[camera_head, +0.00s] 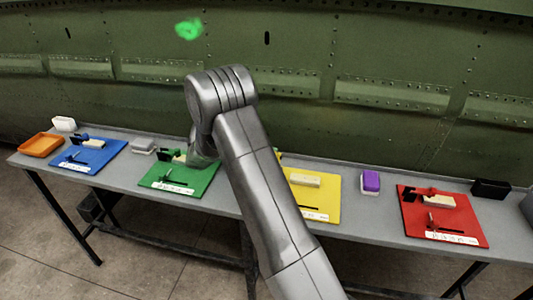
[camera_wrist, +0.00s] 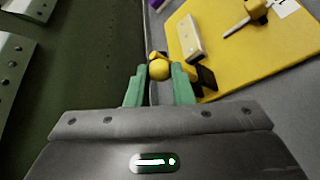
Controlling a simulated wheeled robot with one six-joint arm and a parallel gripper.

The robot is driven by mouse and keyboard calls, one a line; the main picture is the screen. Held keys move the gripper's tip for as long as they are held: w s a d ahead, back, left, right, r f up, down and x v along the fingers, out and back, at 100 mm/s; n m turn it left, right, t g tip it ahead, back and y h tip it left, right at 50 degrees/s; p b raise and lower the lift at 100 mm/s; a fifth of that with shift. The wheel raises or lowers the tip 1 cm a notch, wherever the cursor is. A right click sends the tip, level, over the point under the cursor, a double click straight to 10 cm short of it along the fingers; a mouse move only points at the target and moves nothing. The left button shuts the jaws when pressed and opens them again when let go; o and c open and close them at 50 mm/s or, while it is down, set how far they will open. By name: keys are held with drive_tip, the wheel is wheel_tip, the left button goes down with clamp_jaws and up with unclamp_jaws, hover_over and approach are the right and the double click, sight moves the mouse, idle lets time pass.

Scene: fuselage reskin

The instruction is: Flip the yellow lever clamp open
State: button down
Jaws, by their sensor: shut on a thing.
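The clamp's dark base (camera_wrist: 206,78) shows just right of the fingers, at the edge of the yellow board (camera_wrist: 270,62). In the head view the yellow board (camera_head: 330,208) lies on the table, and my arm hides the gripper and nearly all of the clamp. How far the lever is tilted cannot be told.
A pale block (camera_wrist: 189,37) and a small yellow-headed pin (camera_wrist: 245,14) are on the yellow board. Blue (camera_head: 88,158), green (camera_head: 150,181) and red (camera_head: 465,231) boards, plus a purple box (camera_head: 370,181), share the grey table. The green fuselage wall (camera_head: 400,60) rises close behind.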

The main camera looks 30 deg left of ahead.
drive_tip(key=shift+a+f+h, duration=0.1)
drive_tip(key=shift+a+h, duration=0.15)
drive_tip(key=shift+h, duration=0.05)
idle(0.4)
drive_tip(key=c, duration=1.3)
unclamp_jaws()
drive_tip(key=b+v, duration=0.2)
drive_tip(key=v, duration=1.2)
drive_tip(key=shift+s+f, duration=0.1)
drive_tip(key=shift+f, duration=0.1)
drive_tip(key=shift+d, duration=0.15)
drive_tip(key=p+x, duration=0.2)
drive_tip(key=x, duration=1.1)
drive_tip(key=shift+w+d, duration=0.25)
drive_tip(key=shift+w, duration=0.05)
